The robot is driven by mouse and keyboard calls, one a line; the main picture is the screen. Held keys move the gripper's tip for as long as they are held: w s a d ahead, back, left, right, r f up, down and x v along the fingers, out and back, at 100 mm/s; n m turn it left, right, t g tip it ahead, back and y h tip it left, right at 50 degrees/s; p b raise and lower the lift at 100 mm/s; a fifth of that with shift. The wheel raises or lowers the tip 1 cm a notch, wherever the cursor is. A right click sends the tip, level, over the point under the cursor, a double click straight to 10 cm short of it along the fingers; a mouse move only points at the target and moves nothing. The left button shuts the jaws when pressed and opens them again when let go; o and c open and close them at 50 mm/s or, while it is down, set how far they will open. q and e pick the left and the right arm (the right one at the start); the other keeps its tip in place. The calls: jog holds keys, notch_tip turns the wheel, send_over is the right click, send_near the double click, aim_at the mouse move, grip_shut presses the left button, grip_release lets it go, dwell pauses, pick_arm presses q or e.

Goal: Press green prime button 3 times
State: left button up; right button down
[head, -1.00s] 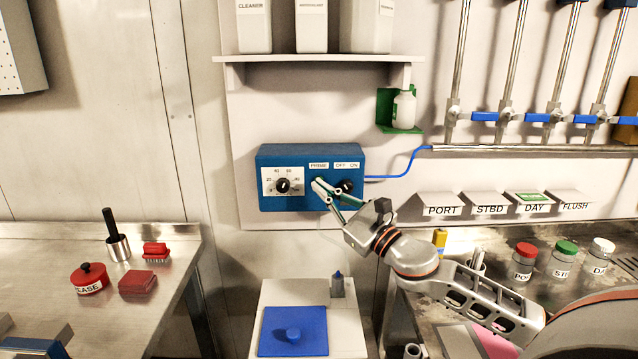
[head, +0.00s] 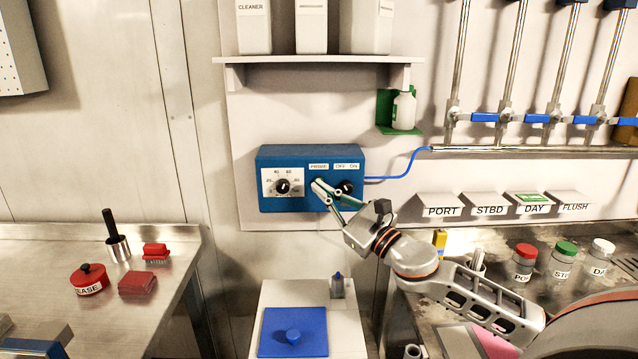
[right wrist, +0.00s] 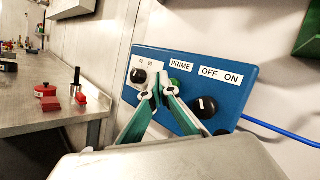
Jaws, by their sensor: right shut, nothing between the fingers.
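The blue control box (head: 268,206) is on the wall panel, with a dial on its left and an OFF/ON knob on its right. In the right wrist view, the green prime button (right wrist: 175,82) shows partly, under the PRIME label (right wrist: 181,66) and beside my fingertips. In the head view it is mostly hidden by my fingers. My right gripper (head: 318,185) is shut and empty, with its tips at the box face below the PRIME label; the tips also show in the right wrist view (right wrist: 158,84). I cannot tell whether they touch the button. My left gripper is out of view.
The OFF/ON knob (right wrist: 206,107) is close to the right of my fingers, and the dial (right wrist: 138,75) to the left. A blue hose (head: 405,170) leaves the box's right side. A shelf (head: 318,59) with white containers is above.

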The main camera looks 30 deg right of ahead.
jog(key=shift+w+d, duration=0.1)
jog(key=shift+w, duration=0.05)
jog(key=shift+w+d, duration=0.1)
jog(key=shift+w, duration=0.15)
jog(key=shift+w+d, duration=0.3)
jog(key=shift+w, duration=0.05)
dwell(1.1)
dwell(0.3)
jog(key=shift+s+a, duration=0.5)
jog(key=shift+s, duration=0.25)
jog(key=s+a, duration=0.1)
jog(key=s+p, duration=0.1)
jog(key=s, duration=0.1)
jog(key=s+a+p, duration=0.1)
jog(key=shift+s+a, duration=0.15)
jog(key=shift+a, duration=0.15)
